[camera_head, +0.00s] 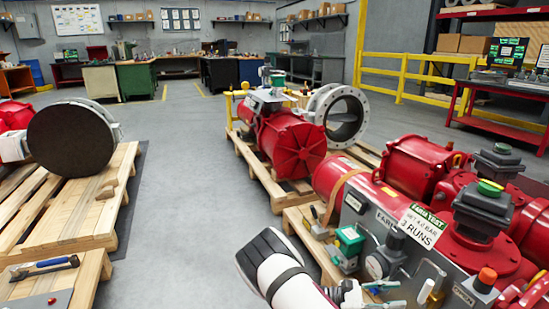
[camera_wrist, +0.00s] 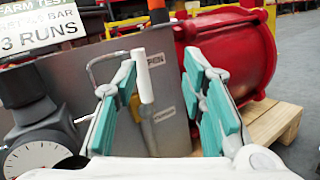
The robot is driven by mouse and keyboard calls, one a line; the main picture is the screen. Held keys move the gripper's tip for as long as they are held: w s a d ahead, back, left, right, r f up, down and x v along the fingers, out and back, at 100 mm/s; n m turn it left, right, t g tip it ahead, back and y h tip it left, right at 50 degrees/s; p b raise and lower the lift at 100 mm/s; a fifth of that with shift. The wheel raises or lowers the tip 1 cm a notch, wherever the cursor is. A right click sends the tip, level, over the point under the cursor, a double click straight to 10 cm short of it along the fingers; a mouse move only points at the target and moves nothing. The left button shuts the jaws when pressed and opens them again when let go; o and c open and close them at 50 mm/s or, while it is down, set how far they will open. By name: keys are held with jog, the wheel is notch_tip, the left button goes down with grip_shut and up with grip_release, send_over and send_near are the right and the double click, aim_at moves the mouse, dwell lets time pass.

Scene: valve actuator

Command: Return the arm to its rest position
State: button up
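My arm (camera_head: 285,275) comes in at the bottom of the head view, in front of the red valve actuator (camera_head: 415,165). My gripper (camera_head: 386,293) is at the actuator's grey panel. In the wrist view its teal-padded fingers (camera_wrist: 160,65) are apart. A white-handled lever (camera_wrist: 143,75) shows between them, nearer the left finger; I cannot tell whether they touch.
A pressure gauge (camera_wrist: 38,158) sits left of my gripper, below the "3 RUNS" sign (camera_wrist: 40,28). A green-and-white box (camera_head: 348,245) is on the panel side. Another red actuator (camera_head: 290,140) stands on a pallet behind. The grey floor (camera_head: 185,200) to the left is clear.

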jog(key=s+a+r+m+g+y, duration=0.1)
jog(key=s+a+r+m+y, duration=0.1)
jog(key=s+r+m+y, duration=0.45)
jog(key=s+a+r+m+g+y, duration=0.1)
jog(key=s+a+r+y, duration=0.2)
jog(key=r, duration=0.7)
jog(key=s+a+r+m+g+y, duration=0.1)
jog(key=s+r+m+y, duration=0.2)
jog(key=s+r+y, duration=0.45)
jog(key=s+a+r+m+t+y, duration=0.2)
jog(key=s+a+r+t, duration=0.15)
jog(key=s, duration=0.55)
jog(key=s+a+r+m+t+y, duration=0.1)
jog(key=s+a+r+m+t, duration=0.2)
jog(key=s, duration=0.6)
notch_tip(320, 180, up, 35)
jog(key=n+t+p, duration=0.2)
jog(key=t+p, duration=0.2)
jog(key=p, duration=2.9)
jog(key=shift+a+r, duration=0.2)
jog(key=shift+a, duration=0.15)
